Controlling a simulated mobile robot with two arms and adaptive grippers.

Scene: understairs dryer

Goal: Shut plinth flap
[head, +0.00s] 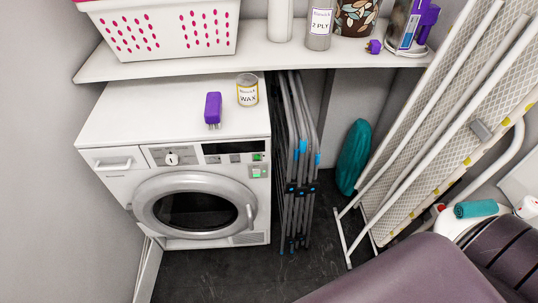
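The white dryer (182,142) stands against the back wall at the left, with a round silver-rimmed door (195,207) that looks shut. Its low plinth strip (205,243) runs along the bottom front, just above the dark floor. A small slatted grille (249,238) sits at the lower right of the front. The plinth is seen steeply from above and small, so I cannot tell whether its flap stands open or shut. Neither of my grippers is in view.
A folded airer (298,165) stands right of the dryer. A leaning ironing board (450,130) fills the right side. A mauve rounded surface (415,270) covers the lower right. Dark floor (235,275) before the dryer is clear.

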